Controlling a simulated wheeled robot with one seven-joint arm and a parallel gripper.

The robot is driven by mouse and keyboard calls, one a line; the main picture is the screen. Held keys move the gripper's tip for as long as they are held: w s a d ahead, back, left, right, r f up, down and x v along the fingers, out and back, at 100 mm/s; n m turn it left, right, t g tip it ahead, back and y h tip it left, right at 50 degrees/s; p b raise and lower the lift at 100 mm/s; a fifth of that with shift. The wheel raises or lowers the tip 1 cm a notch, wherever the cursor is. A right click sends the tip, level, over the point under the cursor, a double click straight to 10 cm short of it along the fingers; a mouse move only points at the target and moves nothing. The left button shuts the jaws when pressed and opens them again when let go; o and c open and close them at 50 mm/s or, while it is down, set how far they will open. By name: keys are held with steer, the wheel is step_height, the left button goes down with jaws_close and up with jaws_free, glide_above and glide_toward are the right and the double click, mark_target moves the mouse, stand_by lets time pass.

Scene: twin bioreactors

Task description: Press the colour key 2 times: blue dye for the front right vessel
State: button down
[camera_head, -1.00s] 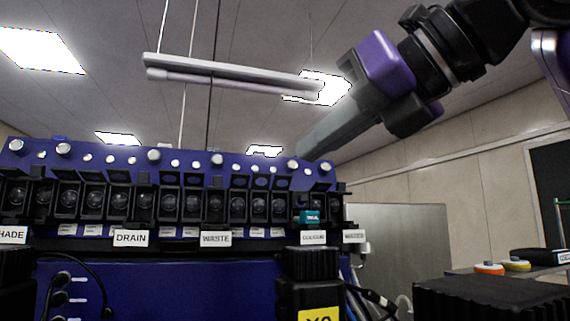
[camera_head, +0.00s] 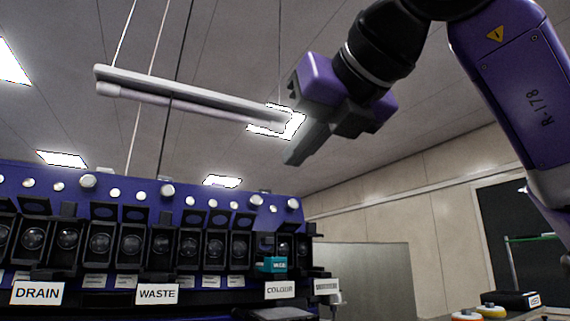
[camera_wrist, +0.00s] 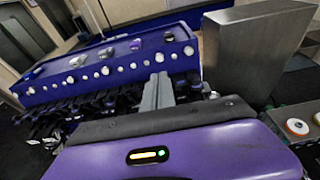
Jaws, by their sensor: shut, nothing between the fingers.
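A blue panel (camera_head: 100,187) carries a row of black-framed cells with round dark keys. A white COLOUR label (camera_head: 281,290) sits below its right part, with a teal tag (camera_head: 272,265) just above it partly covering the cell there. The colour key itself is not clearly visible. My gripper (camera_head: 293,157) is shut and empty, its fingers pointing down-left above the right end of the panel, apart from it. In the wrist view the shut fingers (camera_wrist: 157,92) overlap the panel's near right part. The front right vessel cannot be made out.
WASTE (camera_head: 157,294) and DRAIN (camera_head: 37,293) labels sit farther left. A grey metal cabinet (camera_head: 365,275) stands right of the panel. Orange-white (camera_head: 466,315) and yellow (camera_head: 491,310) round items lie at the lower right. A lamp bar (camera_head: 190,98) hangs above.

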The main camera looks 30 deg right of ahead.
mark_target(259, 202)
steer(key=p+x, duration=0.5)
steer(key=x, duration=0.7)
steer(key=shift+w, duration=0.1)
steer(key=shift+w+f, duration=0.15)
steer(key=shift+w, duration=0.1)
steer(key=shift+w+f+b, duration=0.35)
steer(key=shift+w+b, duration=0.1)
steer(key=shift+b, duration=0.3)
steer(key=shift+w+b, duration=0.45)
steer(key=shift+w, duration=0.1)
steer(key=shift+s+d, duration=0.1)
steer(key=shift+d, duration=0.05)
